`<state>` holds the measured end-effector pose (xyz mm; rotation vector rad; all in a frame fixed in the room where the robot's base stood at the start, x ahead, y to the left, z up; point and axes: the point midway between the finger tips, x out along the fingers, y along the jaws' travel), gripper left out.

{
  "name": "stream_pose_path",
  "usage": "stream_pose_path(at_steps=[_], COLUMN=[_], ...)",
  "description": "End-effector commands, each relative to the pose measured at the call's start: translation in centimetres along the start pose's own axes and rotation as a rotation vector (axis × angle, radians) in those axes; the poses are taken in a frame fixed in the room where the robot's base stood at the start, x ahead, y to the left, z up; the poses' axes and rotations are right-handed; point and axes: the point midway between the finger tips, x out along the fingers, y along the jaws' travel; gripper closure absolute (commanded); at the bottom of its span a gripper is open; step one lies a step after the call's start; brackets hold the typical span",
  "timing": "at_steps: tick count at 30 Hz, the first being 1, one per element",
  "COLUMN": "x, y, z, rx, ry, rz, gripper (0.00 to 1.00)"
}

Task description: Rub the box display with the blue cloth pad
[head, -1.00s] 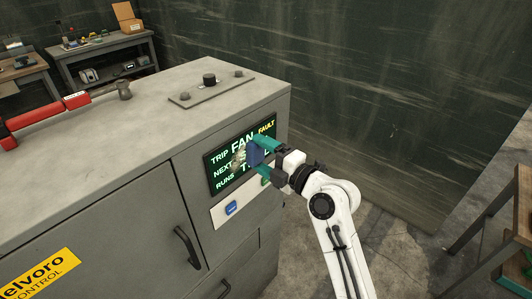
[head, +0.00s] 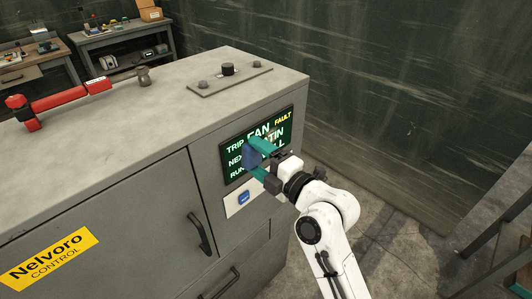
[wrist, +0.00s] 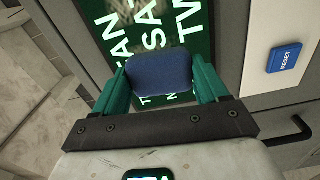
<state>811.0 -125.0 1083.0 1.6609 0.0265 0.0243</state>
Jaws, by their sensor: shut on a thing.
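The box display (head: 284,122) is a dark green screen with white and yellow text on the grey cabinet's face.
A white panel with a blue reset button (head: 243,197) sits below the display. A door handle (head: 198,233) sticks out lower left. On the cabinet top are a knob plate (head: 229,80) and a red bar tool (head: 72,99). Open floor lies to the right.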

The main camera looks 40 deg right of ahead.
Motion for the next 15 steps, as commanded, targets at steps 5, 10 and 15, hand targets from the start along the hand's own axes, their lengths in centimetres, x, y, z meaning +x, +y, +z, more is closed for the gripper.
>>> stream_pose_path(at_steps=[5,10,15], x=[0.1,0.0,-0.1], y=[-0.2,-0.2,-0.5], z=[-1.8,-2.1,-2.0], rx=[0.003,0.002,0.002], ry=[0.011,0.009,0.008], rz=[-0.003,-0.001,0.0], gripper=[0.51,0.51,0.51])
